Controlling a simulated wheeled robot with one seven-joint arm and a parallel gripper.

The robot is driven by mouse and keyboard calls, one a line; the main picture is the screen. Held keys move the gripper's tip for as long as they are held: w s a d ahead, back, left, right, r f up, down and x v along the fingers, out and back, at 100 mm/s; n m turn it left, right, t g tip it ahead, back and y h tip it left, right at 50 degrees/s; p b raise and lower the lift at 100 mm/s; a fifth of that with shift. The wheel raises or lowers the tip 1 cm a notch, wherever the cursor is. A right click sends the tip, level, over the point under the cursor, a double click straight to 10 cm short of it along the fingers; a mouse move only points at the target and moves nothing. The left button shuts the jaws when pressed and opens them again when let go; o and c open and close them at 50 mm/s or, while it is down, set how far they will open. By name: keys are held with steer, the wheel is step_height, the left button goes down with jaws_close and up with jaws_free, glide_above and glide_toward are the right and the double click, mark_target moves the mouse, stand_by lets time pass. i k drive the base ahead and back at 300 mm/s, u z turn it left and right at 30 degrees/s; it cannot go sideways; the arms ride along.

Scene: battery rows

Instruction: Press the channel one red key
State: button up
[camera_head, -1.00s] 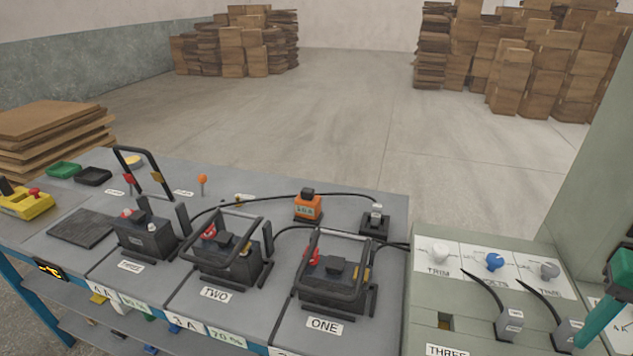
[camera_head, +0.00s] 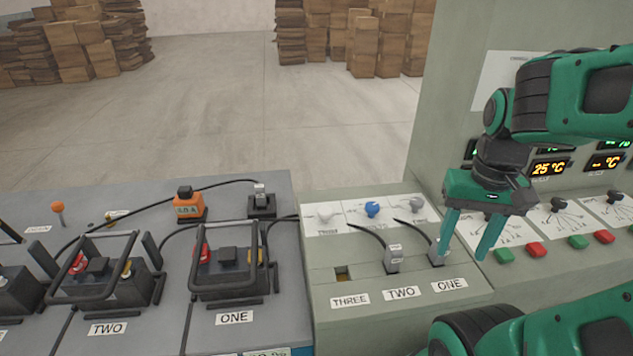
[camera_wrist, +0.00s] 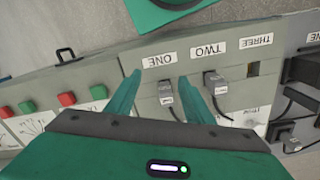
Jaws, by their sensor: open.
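Two red keys show on the sloped panel at the right: a nearer one (camera_head: 535,249) and a farther one (camera_head: 604,237). Each has a green key on its left, a near one (camera_head: 504,255) and a far one (camera_head: 578,242). I cannot read which channel each pair belongs to. The near red key also shows in the wrist view (camera_wrist: 67,99), left of the fingers. My gripper (camera_head: 468,246) is open and empty, left of the near red key, pointing down. In the wrist view its fingers (camera_wrist: 160,88) lie either side of the grey plug by label ONE (camera_wrist: 166,97); contact cannot be told.
Another grey plug (camera_head: 393,259) with a black cable stands by label TWO. Knobs, including a blue one (camera_head: 372,209), are behind the plugs. Batteries with black handles, one labelled ONE (camera_head: 228,262), fill the left bench. Lit displays (camera_head: 548,168) stand behind my arm.

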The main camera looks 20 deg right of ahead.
mark_target(535, 248)
steer(key=z, duration=0.4)
steer(key=k, duration=0.45)
steer(key=z, duration=1)
